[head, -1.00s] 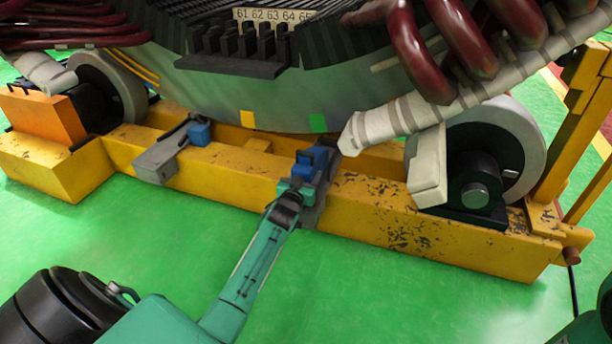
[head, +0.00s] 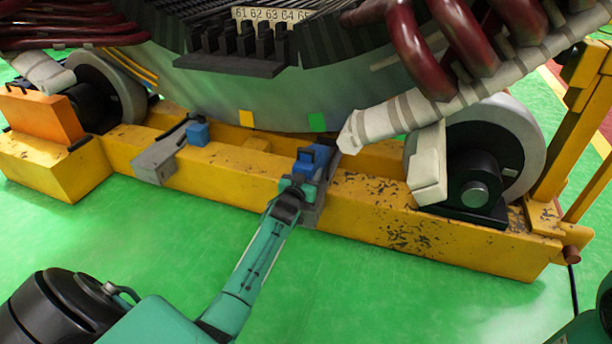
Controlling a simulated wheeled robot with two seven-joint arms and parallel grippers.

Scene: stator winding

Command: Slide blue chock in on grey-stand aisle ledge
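A blue chock (head: 316,158) sits at the right grey stand (head: 312,212), which straddles the front yellow beam. A second blue chock (head: 198,134) rests at the left grey stand (head: 157,160). My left gripper (head: 297,184) comes up from below, with its tip at the aisle side of the right stand, against or very near the right blue chock. Its fingers are small and partly hidden by its own body, so I cannot tell whether they grip the chock. My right gripper is not in view.
The stator (head: 230,95) hangs just above the chocks, with dark red coils (head: 400,45) overhead. Grey rollers (head: 515,150) stand at both ends of the yellow frame (head: 400,225). A yellow post (head: 575,130) rises at right. The green floor (head: 400,300) in front is clear.

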